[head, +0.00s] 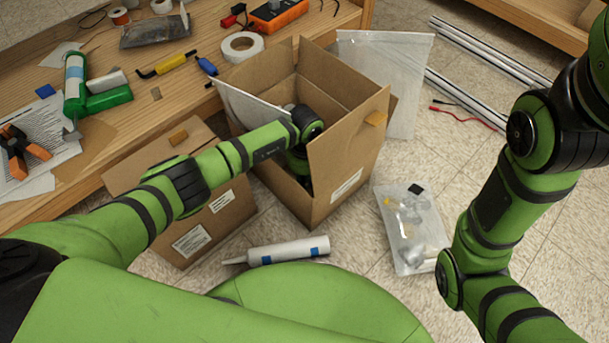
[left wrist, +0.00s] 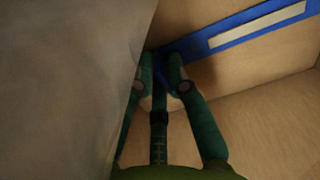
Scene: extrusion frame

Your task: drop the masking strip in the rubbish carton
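The rubbish carton (head: 337,150) is a tall open brown box in the middle of the head view, its flaps up. My left arm reaches over its near side, with the wrist down in the opening. My left gripper is mostly hidden there by the wall; the left wrist view shows its fingers (left wrist: 162,62) close together. The masking strip (left wrist: 262,24) looks like a blue band with a pale panel. Its near end runs between the fingertips, and the rest stretches up and right across the carton's inside. The strip is hidden in the head view. My right gripper is out of view.
A clear sheet (left wrist: 65,80) stands close left of my fingers. A second, closed carton (head: 225,205) is beside the rubbish carton. A white cartridge (head: 290,250) and a bag of parts (head: 408,225) lie on the floor. The wooden bench (head: 150,110) holds tools.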

